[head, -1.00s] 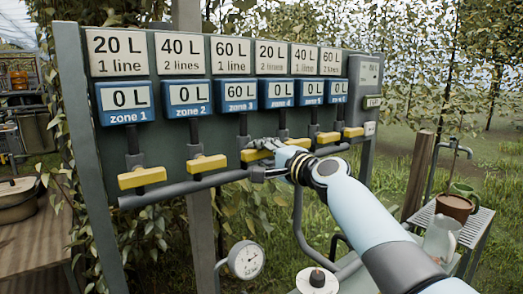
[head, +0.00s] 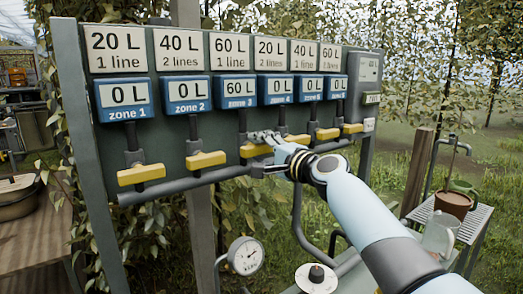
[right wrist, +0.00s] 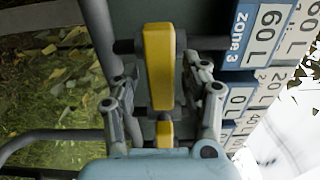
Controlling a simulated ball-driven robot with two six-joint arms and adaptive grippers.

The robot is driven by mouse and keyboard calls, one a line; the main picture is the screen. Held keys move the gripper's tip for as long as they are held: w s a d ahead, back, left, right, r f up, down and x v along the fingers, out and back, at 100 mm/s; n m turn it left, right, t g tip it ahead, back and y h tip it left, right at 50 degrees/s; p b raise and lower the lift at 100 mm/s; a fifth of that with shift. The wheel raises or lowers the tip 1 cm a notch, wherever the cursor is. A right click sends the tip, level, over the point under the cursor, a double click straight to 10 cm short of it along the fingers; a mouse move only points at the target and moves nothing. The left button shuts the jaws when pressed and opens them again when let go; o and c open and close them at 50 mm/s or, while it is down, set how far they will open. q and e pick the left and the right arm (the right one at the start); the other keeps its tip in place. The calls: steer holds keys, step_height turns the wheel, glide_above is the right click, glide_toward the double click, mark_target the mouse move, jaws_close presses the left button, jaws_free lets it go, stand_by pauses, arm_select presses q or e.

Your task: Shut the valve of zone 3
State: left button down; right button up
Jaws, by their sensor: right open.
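The zone 3 valve has a yellow handle (head: 252,151) lying crosswise under the blue zone 3 meter (head: 238,89), which reads 60 L. In the right wrist view the handle (right wrist: 158,60) stands between the two spread fingers of my right gripper (right wrist: 160,80), with a visible gap at each side. In the head view my right gripper (head: 263,153) is open at the right part of this handle and partly covers it. The zone 3 meter (right wrist: 243,35) also shows in the right wrist view. My left gripper is not in view.
Other yellow handles flank it: zone 2's (head: 206,160) on the left, zone 4's (head: 298,139) close on the right. A grey pipe (head: 190,183) runs below them. A pressure gauge (head: 245,256) stands lower down. A plant pot (head: 453,204) and jug (head: 440,236) stand at the right.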

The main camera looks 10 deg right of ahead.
steer(key=shift+s, duration=0.1)
steer(key=v, duration=1.2)
